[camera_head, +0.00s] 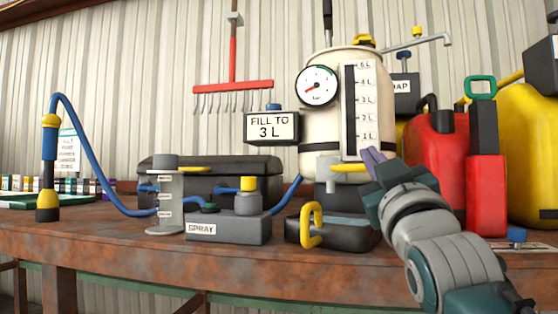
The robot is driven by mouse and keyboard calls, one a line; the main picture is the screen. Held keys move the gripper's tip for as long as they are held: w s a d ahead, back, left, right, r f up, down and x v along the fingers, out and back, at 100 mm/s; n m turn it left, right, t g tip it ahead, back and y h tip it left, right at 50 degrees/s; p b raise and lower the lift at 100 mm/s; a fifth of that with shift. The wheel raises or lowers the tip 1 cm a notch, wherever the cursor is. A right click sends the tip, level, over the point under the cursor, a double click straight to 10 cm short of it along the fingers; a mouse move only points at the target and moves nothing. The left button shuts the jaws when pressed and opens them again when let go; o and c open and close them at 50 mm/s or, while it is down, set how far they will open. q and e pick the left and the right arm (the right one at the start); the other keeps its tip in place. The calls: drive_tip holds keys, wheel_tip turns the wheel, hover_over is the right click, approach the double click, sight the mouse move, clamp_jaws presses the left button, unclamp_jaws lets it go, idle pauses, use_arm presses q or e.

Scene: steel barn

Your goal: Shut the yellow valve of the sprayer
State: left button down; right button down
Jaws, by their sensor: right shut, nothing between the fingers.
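The sprayer is a cream tank (322,140) with a round pressure gauge (316,86) and a level scale marked in litres. Low on its front is a grey fitting (328,170) with a yellow lever (349,168) that points sideways to the right. My right gripper (372,158) comes in from the lower right, its purple fingers shut and empty. The fingertips are at the right end of this lever; I cannot tell whether they touch it. My left gripper is not in view.
A box marked SPRAY (232,230) with a yellow-topped knob (248,184) stands to the left, joined to a blue hose (98,181). A yellow hook-shaped handle (312,226) is below the tank. A red can (437,150) stands at right. The bench front (150,268) is clear.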

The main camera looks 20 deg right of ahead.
drive_tip(key=v, duration=0.3)
drive_tip(key=shift+a+f, duration=0.15)
drive_tip(key=shift+a, duration=0.2)
